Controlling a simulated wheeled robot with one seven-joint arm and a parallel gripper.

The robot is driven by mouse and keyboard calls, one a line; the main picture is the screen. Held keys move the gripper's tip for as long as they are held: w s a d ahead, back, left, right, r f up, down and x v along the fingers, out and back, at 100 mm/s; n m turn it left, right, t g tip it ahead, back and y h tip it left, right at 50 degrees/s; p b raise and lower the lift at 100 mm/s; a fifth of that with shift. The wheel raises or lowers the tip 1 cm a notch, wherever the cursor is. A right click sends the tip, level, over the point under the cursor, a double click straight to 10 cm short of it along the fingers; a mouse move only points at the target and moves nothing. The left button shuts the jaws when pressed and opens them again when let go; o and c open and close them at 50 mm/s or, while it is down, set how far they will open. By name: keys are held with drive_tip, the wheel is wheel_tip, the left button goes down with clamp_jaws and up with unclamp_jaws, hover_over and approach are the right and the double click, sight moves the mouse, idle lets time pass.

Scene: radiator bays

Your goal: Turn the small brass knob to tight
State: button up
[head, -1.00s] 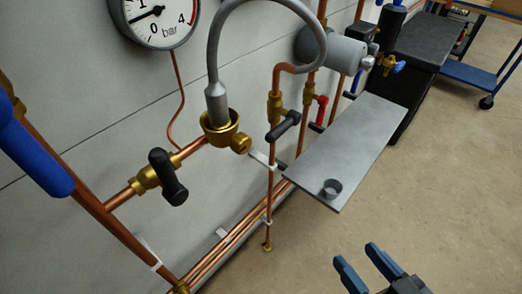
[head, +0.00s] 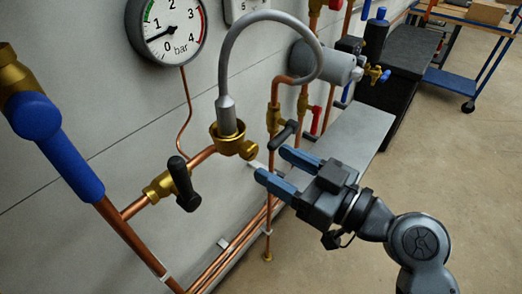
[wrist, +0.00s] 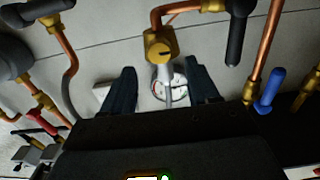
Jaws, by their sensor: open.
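The small brass knob (head: 248,149) sticks out from the side of the brass cup fitting (head: 228,132) at the lower end of a grey hose. In the wrist view the knob (wrist: 160,47) shows face-on, with a dark line on its face. My gripper (head: 270,165) is open and empty, to the right of the knob and apart from it. In the wrist view its two fingers (wrist: 160,72) are spread, with the knob just beyond the gap between them. No tight marking is readable.
A black-handled valve (head: 182,182) stands left of the fitting, and another black lever (head: 284,134) is close behind my fingers. A blue lever (head: 72,172) is at the left. A pressure gauge (head: 170,28) hangs above. A grey shelf (head: 350,138) lies behind my gripper.

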sight(253, 152)
drive_tip(key=shift+p+x, duration=0.55)
drive_tip(key=shift+x, duration=1.85)
drive_tip(key=c, duration=1)
